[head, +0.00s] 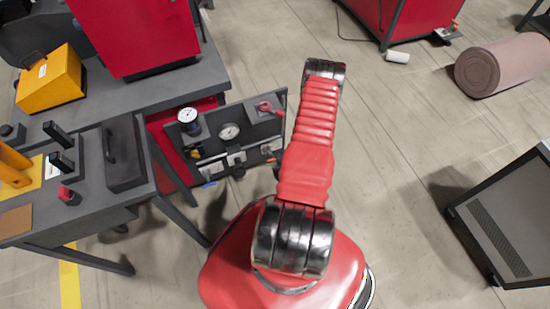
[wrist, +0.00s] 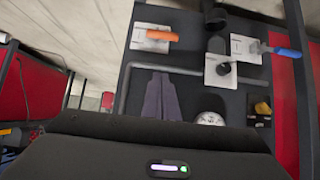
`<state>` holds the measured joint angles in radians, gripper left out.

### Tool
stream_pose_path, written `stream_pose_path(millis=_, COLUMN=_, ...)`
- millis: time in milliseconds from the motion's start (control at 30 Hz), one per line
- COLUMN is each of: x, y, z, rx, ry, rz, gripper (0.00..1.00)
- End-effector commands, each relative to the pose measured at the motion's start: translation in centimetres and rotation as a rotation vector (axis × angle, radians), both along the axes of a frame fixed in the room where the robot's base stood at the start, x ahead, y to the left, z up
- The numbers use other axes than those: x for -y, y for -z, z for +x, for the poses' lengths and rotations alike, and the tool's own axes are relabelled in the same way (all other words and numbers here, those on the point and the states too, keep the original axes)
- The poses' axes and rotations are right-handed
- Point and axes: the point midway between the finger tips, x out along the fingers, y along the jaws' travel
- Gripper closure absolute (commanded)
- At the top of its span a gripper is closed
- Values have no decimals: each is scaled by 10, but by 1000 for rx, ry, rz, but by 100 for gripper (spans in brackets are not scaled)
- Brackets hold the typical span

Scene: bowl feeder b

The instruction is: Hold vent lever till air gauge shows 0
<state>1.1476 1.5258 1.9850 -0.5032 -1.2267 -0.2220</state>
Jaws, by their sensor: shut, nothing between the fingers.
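The grey panel (head: 245,146) carries valves and gauges to the left of my arm in the head view. A white-faced gauge (head: 229,131) is on it and also shows in the wrist view (wrist: 210,118); its reading is too small to tell. In the wrist view an orange lever (wrist: 161,36) lies on a white plate and a blue lever (wrist: 284,51) is at the right. I cannot tell which is the vent lever. My gripper (wrist: 160,76) is shut and empty, its fingers pointing at the panel below the orange lever, apparently apart from it. The head view hides the gripper behind my arm.
A second round gauge (head: 188,115) stands at the panel's left, and a red handle (head: 265,107) at its top right. A grey workbench (head: 100,105) with a yellow box (head: 50,80) is left. Open floor lies right, with a dark cabinet (head: 510,215) at the edge.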

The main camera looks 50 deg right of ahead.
Motion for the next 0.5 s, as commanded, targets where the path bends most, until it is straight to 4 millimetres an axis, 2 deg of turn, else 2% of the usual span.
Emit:
stream_pose_path(millis=167, x=4, y=8, z=8, rx=-1, ry=-1, rz=0, gripper=100)
stream_pose_path(millis=500, x=23, y=36, z=39, rx=0, ry=-2, rz=-1, gripper=100)
